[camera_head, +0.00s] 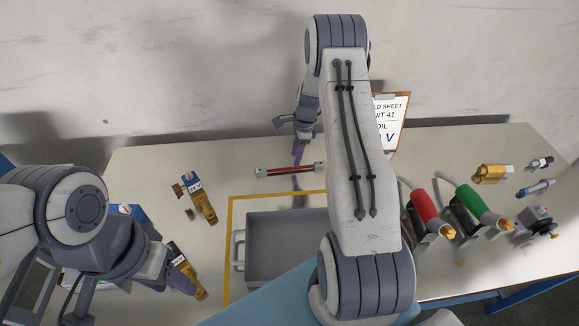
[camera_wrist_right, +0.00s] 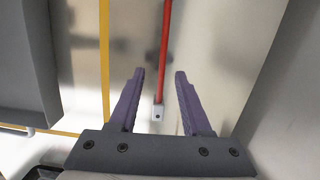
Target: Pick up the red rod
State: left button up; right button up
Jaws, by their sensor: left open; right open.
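The red rod (camera_head: 290,170) lies on the table behind the grey bin, with a pale block at each end. My right gripper (camera_head: 298,152) hangs over the table close to the rod in the head view, its fingers seen from the side. In the right wrist view the rod (camera_wrist_right: 165,50) runs from the top edge to its pale end block (camera_wrist_right: 157,112), between the open purple fingers of the right gripper (camera_wrist_right: 160,73). No finger visibly grips it. My left gripper (camera_head: 180,274) is low at the left, partly hidden by its own wrist, beside a brown-and-gold part.
A grey bin (camera_head: 265,245) stands inside yellow tape (camera_head: 229,250). Brown-and-gold parts (camera_head: 203,205) lie left of it. Red (camera_head: 425,208) and green (camera_head: 471,201) handled tools and brass fittings (camera_head: 492,174) are at the right. A clipboard (camera_head: 390,122) stands against the wall.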

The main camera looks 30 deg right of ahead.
aim_at(291, 167)
jog(key=f, duration=0.1)
jog(key=f+p, duration=0.1)
jog(key=a+f+p, duration=0.1)
jog(key=shift+w+f, duration=0.4)
jog(key=shift+w+a+f, duration=0.1)
jog(key=shift+f, duration=0.5)
grip_shut()
